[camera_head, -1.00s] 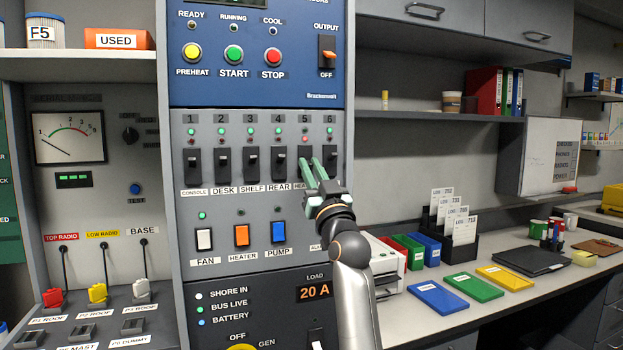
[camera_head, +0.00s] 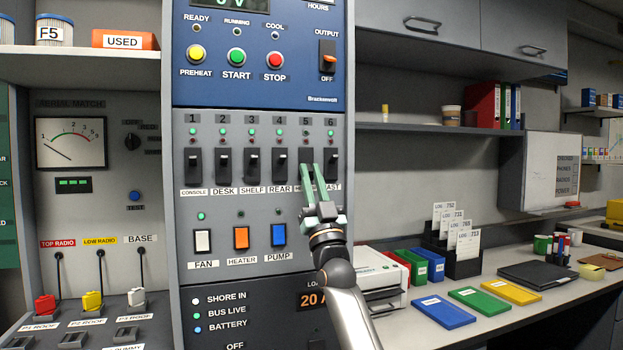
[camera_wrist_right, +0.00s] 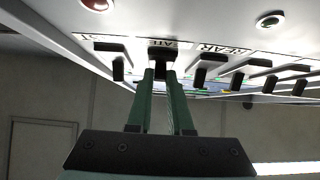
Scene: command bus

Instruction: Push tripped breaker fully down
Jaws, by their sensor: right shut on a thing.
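Breaker 5 (camera_head: 306,154) is a black rocker in the numbered row on the grey panel. My right gripper (camera_head: 311,169) reaches up to it from below, and its green fingers hide its lower part and much of its label. In the right wrist view, the fingers (camera_wrist_right: 161,75) are closed on the sides of the black breaker lever (camera_wrist_right: 163,57). The lever's exact angle is hard to tell. The lamps above breaker 5 (camera_head: 306,138) look dim, while the other breakers show green lamps. My left gripper is not in view.
Breaker 6 (camera_head: 332,164) and breaker 4 (camera_head: 280,164) stand close on either side. Below are the fan (camera_head: 203,240), heater (camera_head: 241,237) and pump (camera_head: 279,234) switches. A counter with a printer (camera_head: 385,275) and coloured folders lies to the right.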

